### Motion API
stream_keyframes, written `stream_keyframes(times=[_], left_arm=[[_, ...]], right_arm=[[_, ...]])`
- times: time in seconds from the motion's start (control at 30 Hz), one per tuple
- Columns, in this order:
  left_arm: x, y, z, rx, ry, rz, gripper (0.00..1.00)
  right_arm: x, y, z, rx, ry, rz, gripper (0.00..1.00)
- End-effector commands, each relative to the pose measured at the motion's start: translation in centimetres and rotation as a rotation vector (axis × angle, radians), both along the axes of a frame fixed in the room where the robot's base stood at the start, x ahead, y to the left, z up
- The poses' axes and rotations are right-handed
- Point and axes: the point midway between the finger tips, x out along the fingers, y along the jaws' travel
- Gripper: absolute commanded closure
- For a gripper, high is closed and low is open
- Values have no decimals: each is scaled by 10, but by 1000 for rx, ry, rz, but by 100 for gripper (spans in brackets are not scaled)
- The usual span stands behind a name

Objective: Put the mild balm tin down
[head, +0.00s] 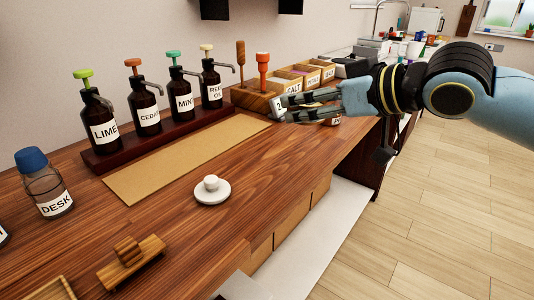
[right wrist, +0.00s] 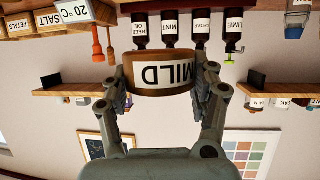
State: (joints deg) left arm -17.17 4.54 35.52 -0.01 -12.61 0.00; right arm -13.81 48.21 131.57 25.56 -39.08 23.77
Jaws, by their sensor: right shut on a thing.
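The mild balm tin (right wrist: 160,75) is a round brown tin with a white label reading MILD, upside down in the right wrist view. My right gripper (right wrist: 164,92) has its two fingers on either side of the tin and is shut on it. In the head view my right gripper (head: 308,107) reaches in from the right, over the back right part of the wooden counter (head: 250,185). There the fingers largely hide the tin, and I cannot tell whether it touches the counter. My left gripper is not in view.
Pump bottles labelled LIME (head: 102,130), CEDAR (head: 146,118), MINT and REED OIL stand in a dark rack behind a tan mat (head: 180,165). A white dish (head: 212,192), a DESK bottle (head: 48,190) and a wooden block (head: 132,262) are nearer. Labelled boxes (head: 305,75) stand behind my gripper.

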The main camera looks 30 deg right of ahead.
Motion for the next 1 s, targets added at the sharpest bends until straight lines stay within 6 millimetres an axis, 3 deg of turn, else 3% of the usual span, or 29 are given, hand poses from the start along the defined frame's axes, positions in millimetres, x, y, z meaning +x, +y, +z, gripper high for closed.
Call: stream_keyframes(times=[0.2, 0.37, 0.57, 0.7, 1.0], left_arm=[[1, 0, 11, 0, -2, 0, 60], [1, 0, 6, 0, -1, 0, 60], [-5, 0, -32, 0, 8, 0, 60], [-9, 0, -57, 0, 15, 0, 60], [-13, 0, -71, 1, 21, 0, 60]], right_arm=[[-13, -31, -24, -4, 8, 34, 80], [-17, -34, -35, 4, 0, 46, 80], [0, -24, -54, 9, -5, 44, 80], [21, -10, -68, 17, -7, 43, 80], [61, 17, -90, 13, -3, 47, 80]])
